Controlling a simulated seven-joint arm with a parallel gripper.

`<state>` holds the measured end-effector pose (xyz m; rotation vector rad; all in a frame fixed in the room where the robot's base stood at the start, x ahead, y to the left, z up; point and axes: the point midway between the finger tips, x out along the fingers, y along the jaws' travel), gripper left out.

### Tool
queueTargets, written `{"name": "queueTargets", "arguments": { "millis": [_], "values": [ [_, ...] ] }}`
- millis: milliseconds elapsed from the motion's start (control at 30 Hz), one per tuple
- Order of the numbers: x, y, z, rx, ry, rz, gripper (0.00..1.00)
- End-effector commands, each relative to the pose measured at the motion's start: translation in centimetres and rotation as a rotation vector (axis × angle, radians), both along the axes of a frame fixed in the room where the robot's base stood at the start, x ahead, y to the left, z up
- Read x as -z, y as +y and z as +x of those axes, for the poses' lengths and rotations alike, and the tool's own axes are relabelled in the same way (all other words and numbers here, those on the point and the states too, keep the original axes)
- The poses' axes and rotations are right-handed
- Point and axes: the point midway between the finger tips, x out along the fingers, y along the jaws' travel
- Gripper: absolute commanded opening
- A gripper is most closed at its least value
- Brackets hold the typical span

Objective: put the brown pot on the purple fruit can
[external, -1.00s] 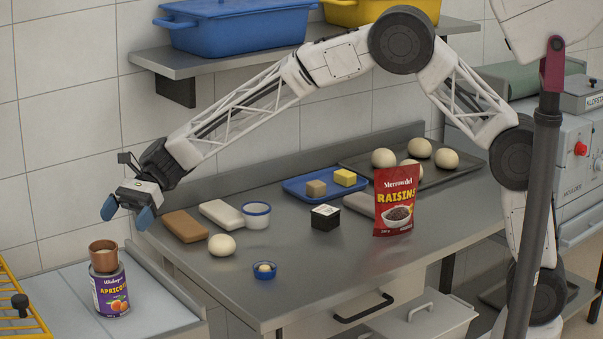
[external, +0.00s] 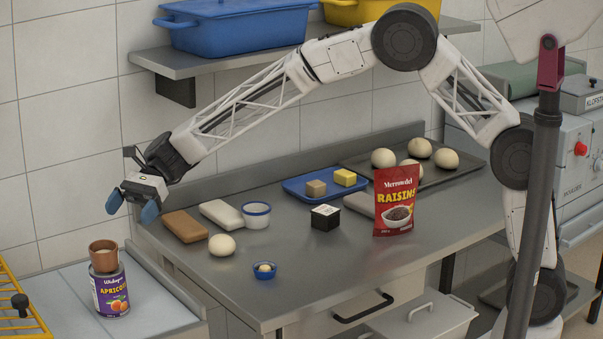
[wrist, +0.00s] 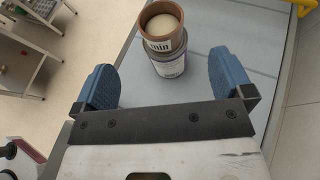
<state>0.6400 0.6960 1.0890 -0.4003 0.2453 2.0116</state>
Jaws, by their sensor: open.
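The brown pot (external: 103,256) stands upright on top of the purple fruit can (external: 110,293), which has an apricot label. The can is at the left on a light grey surface. In the wrist view the pot (wrist: 162,27) shows from above with pale contents, and the can (wrist: 171,66) shows below it. My gripper (external: 132,200) is open and empty, with blue fingertips. It is above and to the right of the pot, apart from it. In the wrist view the pot and can are beyond and between the open fingers (wrist: 163,82).
A steel table (external: 310,272) to the right holds dough balls, brown and white blocks, a blue tray (external: 293,189), a small blue bowl (external: 264,270) and a red raisin bag (external: 396,205). A yellow rack (external: 18,302) is at far left. A shelf with blue and yellow dishes is above.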

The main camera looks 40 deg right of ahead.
Motion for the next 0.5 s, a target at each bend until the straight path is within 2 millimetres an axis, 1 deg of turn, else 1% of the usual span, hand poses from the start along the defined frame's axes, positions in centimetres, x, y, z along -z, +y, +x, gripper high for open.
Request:
{"name": "queueTargets", "arguments": {
  "millis": [333, 433, 500],
  "values": [
    [-0.1, -0.2, 0.0, -0.001, -0.005, -0.001, 0.99],
    [-0.5, -1.1, 0.1, -0.002, -0.022, -0.004, 0.99],
    [-1.0, -2.2, 0.2, -0.005, -0.046, -0.009, 0.99]
  ]
}}
